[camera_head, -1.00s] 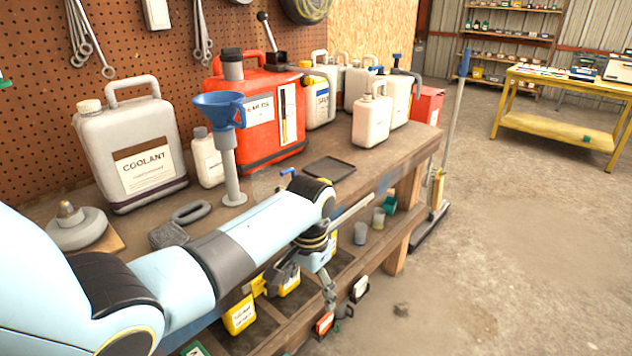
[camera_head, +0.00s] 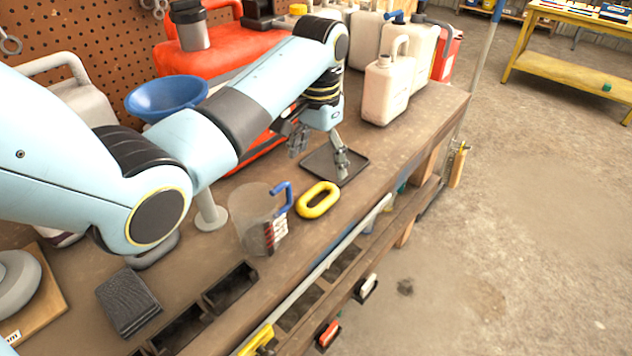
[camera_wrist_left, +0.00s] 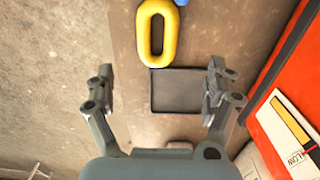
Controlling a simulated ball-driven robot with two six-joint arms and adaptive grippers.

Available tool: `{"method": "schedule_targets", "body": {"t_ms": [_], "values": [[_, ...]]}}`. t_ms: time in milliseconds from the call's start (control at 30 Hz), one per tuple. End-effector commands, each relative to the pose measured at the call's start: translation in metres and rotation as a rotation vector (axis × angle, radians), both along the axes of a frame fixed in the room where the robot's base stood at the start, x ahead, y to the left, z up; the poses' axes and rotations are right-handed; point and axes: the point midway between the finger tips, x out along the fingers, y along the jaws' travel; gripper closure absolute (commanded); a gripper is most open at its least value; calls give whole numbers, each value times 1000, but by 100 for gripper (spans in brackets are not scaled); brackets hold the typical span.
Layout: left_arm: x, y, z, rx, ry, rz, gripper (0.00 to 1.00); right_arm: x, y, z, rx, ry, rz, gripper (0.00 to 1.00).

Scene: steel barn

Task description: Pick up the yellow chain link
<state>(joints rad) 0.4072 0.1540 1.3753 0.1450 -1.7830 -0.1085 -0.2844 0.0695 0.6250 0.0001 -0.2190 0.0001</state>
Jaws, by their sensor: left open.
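The yellow chain link (camera_head: 318,200) is an oval ring lying flat on the workbench (camera_head: 205,272) near its front edge. It also shows in the left wrist view (camera_wrist_left: 157,33), at the top and a little left of the middle. My left gripper (camera_head: 320,160) is open and empty above a dark square tray (camera_head: 352,170), just behind and right of the link. In the left wrist view its two fingers (camera_wrist_left: 160,90) stand wide apart on either side of the tray, and the link lies beyond the fingertips. My right gripper is not in view.
A clear measuring jug (camera_head: 252,222) with a blue handle stands close left of the link. A blue funnel (camera_head: 166,98), a red can (camera_head: 225,50) and a pale jug (camera_head: 386,90) stand behind. A dark grey block (camera_head: 128,300) lies at the front left.

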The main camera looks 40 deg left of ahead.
Motion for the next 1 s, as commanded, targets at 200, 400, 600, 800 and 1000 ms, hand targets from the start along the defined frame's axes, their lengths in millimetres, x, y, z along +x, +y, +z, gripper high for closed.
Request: {"method": "schedule_targets", "body": {"t_ms": [200,400,600,800,1000], "values": [[-1,-1,-36,0,2,0,13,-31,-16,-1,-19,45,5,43],[-3,-1,-52,0,4,0,13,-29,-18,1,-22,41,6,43],[-4,-1,-84,0,2,0,13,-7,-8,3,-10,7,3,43],[-4,-1,-95,0,0,0,13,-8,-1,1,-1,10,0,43],[-4,-1,-95,0,0,-1,21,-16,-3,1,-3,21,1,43]]}}
